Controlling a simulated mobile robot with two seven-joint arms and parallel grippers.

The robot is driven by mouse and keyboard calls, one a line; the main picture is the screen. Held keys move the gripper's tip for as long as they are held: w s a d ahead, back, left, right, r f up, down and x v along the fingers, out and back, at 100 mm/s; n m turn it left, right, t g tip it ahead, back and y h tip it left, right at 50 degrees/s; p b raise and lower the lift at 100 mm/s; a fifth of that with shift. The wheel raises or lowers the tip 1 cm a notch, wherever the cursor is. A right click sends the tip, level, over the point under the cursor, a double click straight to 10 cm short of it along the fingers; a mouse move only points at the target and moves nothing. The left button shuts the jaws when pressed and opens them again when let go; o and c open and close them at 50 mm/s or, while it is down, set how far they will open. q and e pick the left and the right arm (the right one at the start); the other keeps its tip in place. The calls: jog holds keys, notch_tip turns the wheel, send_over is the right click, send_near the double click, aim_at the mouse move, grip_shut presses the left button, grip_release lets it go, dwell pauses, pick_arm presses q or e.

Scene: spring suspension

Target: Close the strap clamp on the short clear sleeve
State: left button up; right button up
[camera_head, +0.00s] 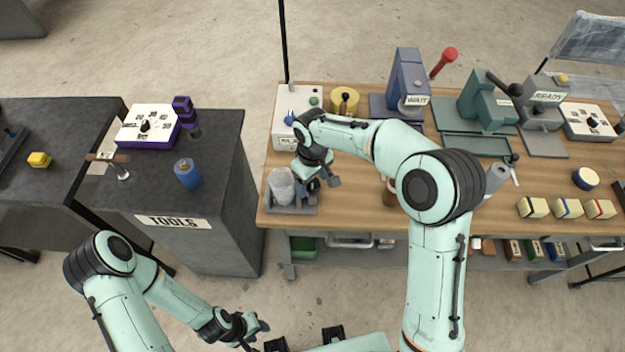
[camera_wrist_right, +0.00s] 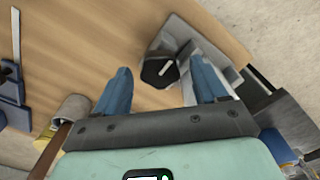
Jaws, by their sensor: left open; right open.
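The short clear sleeve (camera_head: 281,185) looks like a pale translucent upright cylinder in a grey fixture (camera_head: 290,210) at the bench's front left corner. A dark knob-like part (camera_head: 313,186) is beside it; I cannot tell whether it belongs to the strap clamp. In the right wrist view a black knob with a white mark (camera_wrist_right: 158,70) lies beyond and between the open blue fingers, at a grey base. My right gripper (camera_head: 322,178) is open and empty, just right of the sleeve. The strap itself cannot be made out. My left gripper (camera_head: 258,332) is open, low in front of the benches.
A white box (camera_head: 295,128) and a yellow round container (camera_head: 344,100) stand behind the fixture. A blue press (camera_head: 408,80) and a green press (camera_head: 482,100) stand further right. The dark tools cabinet (camera_head: 225,190) is left across a gap. My right arm hides part of the bench.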

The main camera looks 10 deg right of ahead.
jog(key=shift+f, duration=0.1)
jog(key=c, duration=1.1)
jog(key=shift+o, duration=0.2)
jog(key=shift+m, duration=0.3)
jog(key=m, duration=0.5)
jog(key=shift+b, duration=0.35)
pick_arm(q)
jog(key=shift+s+f, duration=0.45)
jog(key=shift+f, duration=0.2)
pick_arm(e)
jog(key=m, duration=0.5)
jog(key=shift+m, duration=0.3)
